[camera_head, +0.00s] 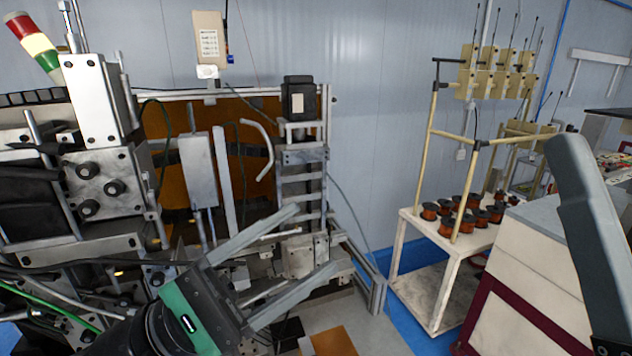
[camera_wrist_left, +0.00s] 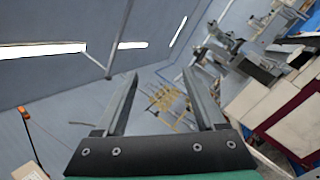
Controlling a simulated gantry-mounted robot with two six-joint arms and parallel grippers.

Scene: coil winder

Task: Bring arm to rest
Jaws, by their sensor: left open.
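My left gripper (camera_head: 317,240) reaches into the lower middle of the head view, its green body at the lower left and its two long grey fingers pointing up and right. The fingers are spread apart with nothing between them. They show against the front of the coil winder (camera_head: 96,190), and I cannot tell whether they touch it. In the left wrist view the open left gripper (camera_wrist_left: 160,75) is also empty, with wall and stands behind it.
A white cart (camera_head: 442,268) with several copper wire spools (camera_head: 446,207) and a tall tensioner stand (camera_head: 467,142) stands right of the winder. A white and dark red cabinet (camera_head: 520,290) is at the lower right. Blue floor shows between winder and cart.

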